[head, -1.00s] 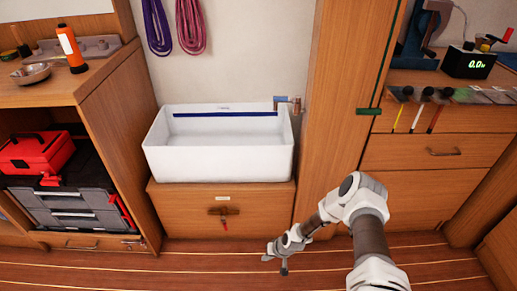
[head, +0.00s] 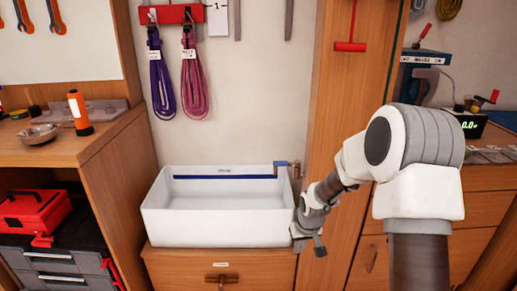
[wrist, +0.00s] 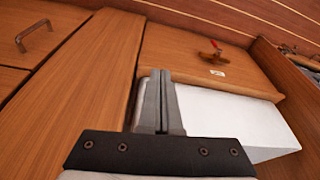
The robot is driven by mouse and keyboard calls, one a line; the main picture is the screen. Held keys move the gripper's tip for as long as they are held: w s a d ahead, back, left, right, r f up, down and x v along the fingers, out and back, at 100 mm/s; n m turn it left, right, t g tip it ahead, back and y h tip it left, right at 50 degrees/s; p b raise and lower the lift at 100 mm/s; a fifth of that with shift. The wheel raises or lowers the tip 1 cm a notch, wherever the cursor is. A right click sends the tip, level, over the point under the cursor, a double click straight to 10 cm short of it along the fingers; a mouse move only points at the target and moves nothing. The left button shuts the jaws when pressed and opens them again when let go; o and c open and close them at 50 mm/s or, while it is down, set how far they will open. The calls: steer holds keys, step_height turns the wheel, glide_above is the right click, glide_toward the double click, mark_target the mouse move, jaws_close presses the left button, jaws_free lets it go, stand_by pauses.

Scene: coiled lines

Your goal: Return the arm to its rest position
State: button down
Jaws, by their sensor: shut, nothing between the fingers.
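My gripper (head: 311,246) is at the end of my white and grey arm, in front of the right end of the white basin (head: 215,238) in the head view. In the wrist view the fingers of my gripper (wrist: 160,80) are together with nothing between them. The white basin (wrist: 235,118) shows behind and to the right of the fingers there. In the head view my arm is bent, and its large elbow part covers some of the right-hand cabinet.
A purple coil (head: 162,85) and a pink coil (head: 194,85) hang from a red rack (head: 172,14) above the basin. A wooden post (head: 335,100) stands right of the basin. A red toolbox (head: 35,212) and an orange torch (head: 78,112) are at left.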

steer(key=s+d+r+t+h, duration=0.1)
steer(key=s+r, duration=0.4)
steer(key=r, duration=0.5)
steer(key=s+d+r, duration=0.1)
steer(key=s+r, duration=0.5)
steer(key=r, duration=0.3)
steer(key=s+r+m+t, duration=0.1)
steer(key=s+r, duration=0.3)
steer(key=s, duration=0.5)
steer(key=s+r+m, duration=0.1)
steer(key=s+r, duration=0.3)
steer(key=s, duration=0.5)
step_height(320, 180, up, 28)
steer(key=p, duration=2.8)
steer(key=shift+s+r, duration=0.2)
steer(key=shift+r, duration=0.05)
